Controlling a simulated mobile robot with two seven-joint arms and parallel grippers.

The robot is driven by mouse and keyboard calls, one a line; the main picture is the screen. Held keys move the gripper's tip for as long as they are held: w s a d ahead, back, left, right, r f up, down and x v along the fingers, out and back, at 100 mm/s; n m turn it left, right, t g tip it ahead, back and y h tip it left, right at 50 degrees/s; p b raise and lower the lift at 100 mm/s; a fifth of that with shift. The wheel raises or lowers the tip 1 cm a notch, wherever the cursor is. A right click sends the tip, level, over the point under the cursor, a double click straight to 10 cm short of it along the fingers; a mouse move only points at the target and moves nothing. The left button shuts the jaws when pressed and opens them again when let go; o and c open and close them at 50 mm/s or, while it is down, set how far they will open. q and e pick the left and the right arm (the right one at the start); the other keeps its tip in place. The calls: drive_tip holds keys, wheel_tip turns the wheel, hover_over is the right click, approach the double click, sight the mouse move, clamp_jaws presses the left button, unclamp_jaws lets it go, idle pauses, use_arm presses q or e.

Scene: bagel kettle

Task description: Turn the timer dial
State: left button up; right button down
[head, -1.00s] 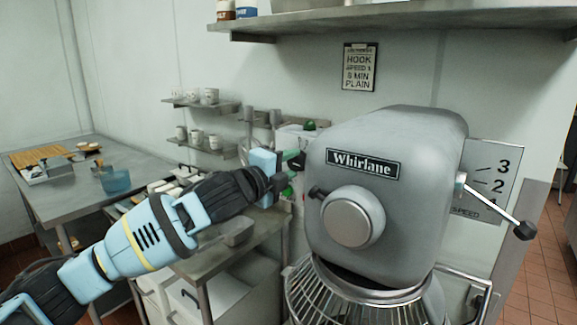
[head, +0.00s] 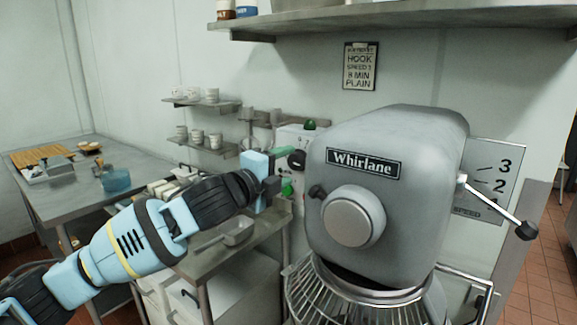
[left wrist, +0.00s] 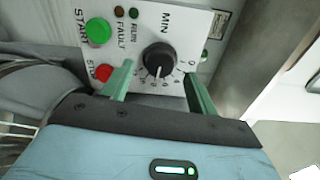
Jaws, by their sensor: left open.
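The timer dial is a round black knob (left wrist: 160,60) with a white pointer line, on a white panel marked MIN. In the left wrist view its pointer points toward the bottom of the picture, toward my gripper. In the head view the black dial (head: 297,158) shows just left of the mixer. My left gripper (left wrist: 158,72) is open, its green fingers at either side of the dial's near edge. I cannot tell whether they touch it. In the head view my left gripper (head: 284,181) sits just below the dial. My right gripper is not in view.
The panel also carries a green START button (left wrist: 98,31) and a red button (left wrist: 104,72), close to the left finger. The grey Whirlane mixer (head: 400,190) stands right of the panel, with a speed lever (head: 497,208). A steel table (head: 60,205) stands at left.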

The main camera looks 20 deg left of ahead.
use_arm(q)
drive_tip(key=v, duration=0.5)
drive_tip(key=shift+s+a, duration=0.15)
drive_tip(key=shift+s, duration=0.1)
idle(0.3)
